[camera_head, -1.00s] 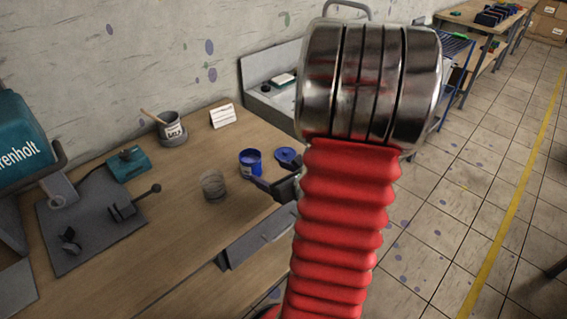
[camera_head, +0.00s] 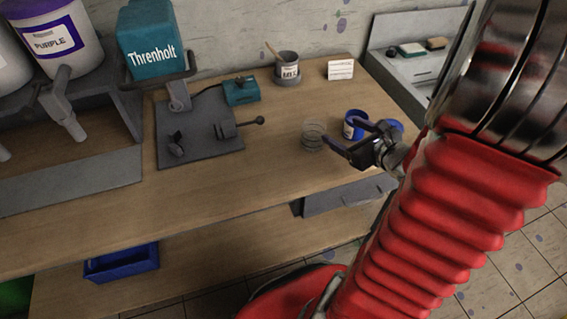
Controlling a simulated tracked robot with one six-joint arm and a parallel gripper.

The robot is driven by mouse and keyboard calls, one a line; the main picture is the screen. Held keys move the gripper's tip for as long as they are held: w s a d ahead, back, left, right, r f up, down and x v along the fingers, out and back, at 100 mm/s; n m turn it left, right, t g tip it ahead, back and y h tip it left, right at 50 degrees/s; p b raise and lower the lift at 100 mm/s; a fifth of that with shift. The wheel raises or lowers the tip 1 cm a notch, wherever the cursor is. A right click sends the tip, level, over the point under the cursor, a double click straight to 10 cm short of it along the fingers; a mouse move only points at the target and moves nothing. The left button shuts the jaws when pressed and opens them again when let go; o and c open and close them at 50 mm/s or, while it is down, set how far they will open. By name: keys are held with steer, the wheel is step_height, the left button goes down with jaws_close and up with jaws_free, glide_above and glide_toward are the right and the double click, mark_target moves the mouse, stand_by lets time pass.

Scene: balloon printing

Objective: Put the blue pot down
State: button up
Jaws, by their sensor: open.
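The blue pot (camera_head: 349,131) stands upright on the wooden bench, with a pale label on its side. A round blue lid (camera_head: 394,125) lies on the bench just right of it. My gripper (camera_head: 338,132) is open, with its two dark fingers pointing left in front of the pot. The fingers partly cover the pot's lower front in this view. I cannot tell whether they touch it. Nothing shows held between them.
A clear glass-like jar (camera_head: 313,137) stands close left of the fingertips. Behind are a grey cup with a stick (camera_head: 288,70) and a white card (camera_head: 340,68). A press plate (camera_head: 200,145) lies left. The front bench (camera_head: 230,185) is bare.

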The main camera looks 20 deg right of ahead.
steer(key=s+a+r+n+g+y, duration=0.1)
steer(key=a+r+n+g+y, duration=0.2)
steer(key=a+n, duration=0.7)
steer(key=s+a+r+n+g+y, duration=0.25)
steer(key=a+n, duration=0.45)
steer(key=a, duration=0.6)
steer(key=s+a+r+n+g+h, duration=0.2)
steer(key=s+r+n+h, duration=0.3)
steer(key=n, duration=1.2)
steer(key=s+r, duration=0.1)
steer(key=s, duration=0.2)
steer(key=shift+r+h, duration=0.25)
steer(key=shift+h, duration=0.1)
steer(key=shift+s, duration=0.1)
